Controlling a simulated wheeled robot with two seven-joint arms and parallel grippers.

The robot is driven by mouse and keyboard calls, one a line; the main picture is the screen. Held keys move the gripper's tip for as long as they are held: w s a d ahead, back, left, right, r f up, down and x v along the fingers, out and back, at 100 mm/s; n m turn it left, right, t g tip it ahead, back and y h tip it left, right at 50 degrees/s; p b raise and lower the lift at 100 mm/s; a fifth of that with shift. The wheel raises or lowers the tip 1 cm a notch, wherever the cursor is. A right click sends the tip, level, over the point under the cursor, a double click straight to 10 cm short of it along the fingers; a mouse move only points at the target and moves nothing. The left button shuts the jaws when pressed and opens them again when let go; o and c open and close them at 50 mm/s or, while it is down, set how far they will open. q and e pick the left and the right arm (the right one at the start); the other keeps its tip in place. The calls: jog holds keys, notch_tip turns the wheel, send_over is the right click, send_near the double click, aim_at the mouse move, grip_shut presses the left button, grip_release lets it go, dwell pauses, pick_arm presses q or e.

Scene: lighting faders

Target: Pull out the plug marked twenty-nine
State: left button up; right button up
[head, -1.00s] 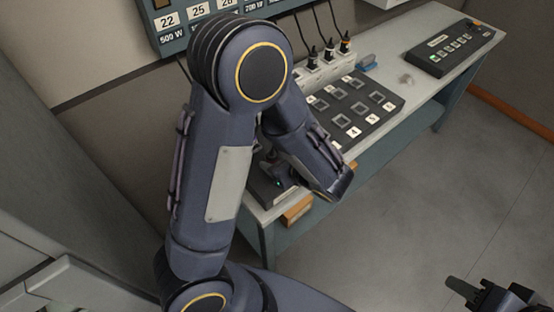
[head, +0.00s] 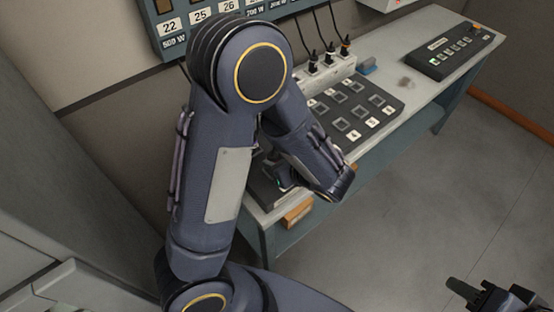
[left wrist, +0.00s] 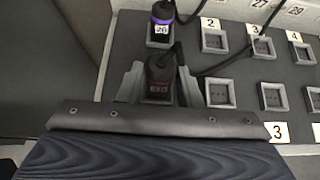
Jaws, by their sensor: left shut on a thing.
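In the left wrist view a dark plug (left wrist: 159,80) with a small reddish mark, too blurred to read, stands between the two grey fingers of my left gripper (left wrist: 157,92), which is shut on it. Its cord runs up and to the right. A black plug (left wrist: 162,28) with a purple band and a white tag, seemingly 20, sits in the socket just above it. In the head view my own arm mostly covers the left gripper (head: 284,180) and the held plug. My right gripper (head: 466,291) is at the lower right, clear of the bench; its jaw gap is unclear.
The dark socket panel (head: 385,122) has several empty numbered sockets. A white outlet strip (head: 328,72) with corded plugs stands behind it. A numbered wall unit (head: 205,30) hangs at the back. A black control box (head: 447,54) lies at the bench's far end. The floor at right is free.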

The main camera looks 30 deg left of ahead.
pick_arm(q)
jog(key=shift+r+p, duration=1.2)
jog(key=shift+r, duration=0.45)
